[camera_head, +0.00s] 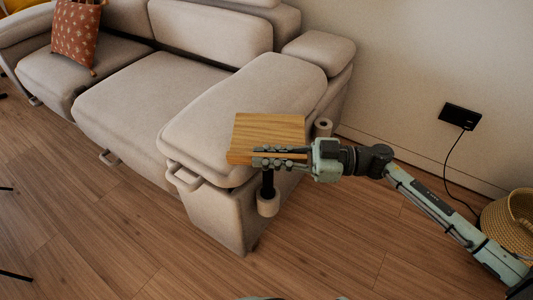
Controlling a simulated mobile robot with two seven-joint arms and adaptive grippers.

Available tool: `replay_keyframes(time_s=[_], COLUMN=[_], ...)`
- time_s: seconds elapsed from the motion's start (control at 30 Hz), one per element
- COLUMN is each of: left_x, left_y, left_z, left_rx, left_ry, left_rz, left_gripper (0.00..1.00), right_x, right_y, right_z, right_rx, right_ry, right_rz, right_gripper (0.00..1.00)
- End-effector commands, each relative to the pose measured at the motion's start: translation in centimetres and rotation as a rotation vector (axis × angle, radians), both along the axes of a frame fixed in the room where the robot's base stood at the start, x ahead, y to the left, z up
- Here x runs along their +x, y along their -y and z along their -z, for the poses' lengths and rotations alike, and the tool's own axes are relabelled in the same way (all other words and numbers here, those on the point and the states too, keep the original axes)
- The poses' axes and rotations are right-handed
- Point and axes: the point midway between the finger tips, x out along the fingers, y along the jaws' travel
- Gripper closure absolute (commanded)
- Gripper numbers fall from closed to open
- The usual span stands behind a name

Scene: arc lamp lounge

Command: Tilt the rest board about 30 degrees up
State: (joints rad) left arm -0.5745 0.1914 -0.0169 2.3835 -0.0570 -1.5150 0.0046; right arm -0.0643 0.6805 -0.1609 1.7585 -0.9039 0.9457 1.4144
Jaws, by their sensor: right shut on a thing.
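The rest board (268,130) is a square wooden board by the end of the beige sofa's arm, over a dark post with a pale cup-like part (268,206). Its far edge looks higher in the picture, but I cannot tell its exact tilt. My right gripper (270,158) comes in from the right and is shut on the board's near right edge. The fingers cover part of that edge and the top of the post.
The beige sofa (130,95) fills the left and middle, with a rust patterned cushion (76,38). A black wall socket (460,116) with a cord is at the right. A woven basket (510,222) stands at the right edge.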

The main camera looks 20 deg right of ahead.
Motion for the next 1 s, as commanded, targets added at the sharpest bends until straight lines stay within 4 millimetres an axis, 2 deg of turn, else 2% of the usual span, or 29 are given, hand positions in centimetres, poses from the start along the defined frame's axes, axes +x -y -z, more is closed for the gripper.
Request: replay_keyframes(time_s=[0.23, 0.33, 0.73, 0.77, 0.9, 1.0], left_x=[-0.2, -0.1, -0.4, -0.4, -0.4, -0.5], left_y=[-0.1, 0.0, -0.1, -0.1, -0.1, -0.1], left_z=[0.5, -1.5, -2.0, -2.0, -2.0, -1.9], left_rx=[0.003, 0.004, 0.009, 0.009, 0.01, 0.01], left_ry=[-0.008, 0.02, 0.016, 0.016, 0.015, 0.014], left_rz=[-0.002, -0.006, -0.005, -0.005, -0.006, -0.005], left_gripper=[0.6, 0.6, 0.6, 0.6, 0.6, 0.6], right_x=[-0.1, -0.1, -0.1, -0.1, -0.1, -0.1], right_y=[0.0, 0.0, 0.0, 0.0, 0.0, 0.0], right_z=[2.1, 2.7, 2.9, 2.9, 2.9, 2.8], right_rx=[-0.098, -0.128, -0.147, -0.147, -0.146, -0.146], right_ry=[0.238, 0.312, 0.359, 0.359, 0.359, 0.359], right_rz=[0.0, 0.0, 0.0, 0.0, 0.0, 0.0], right_gripper=[1.0, 1.0, 1.0, 0.86, 0.69, 0.67])
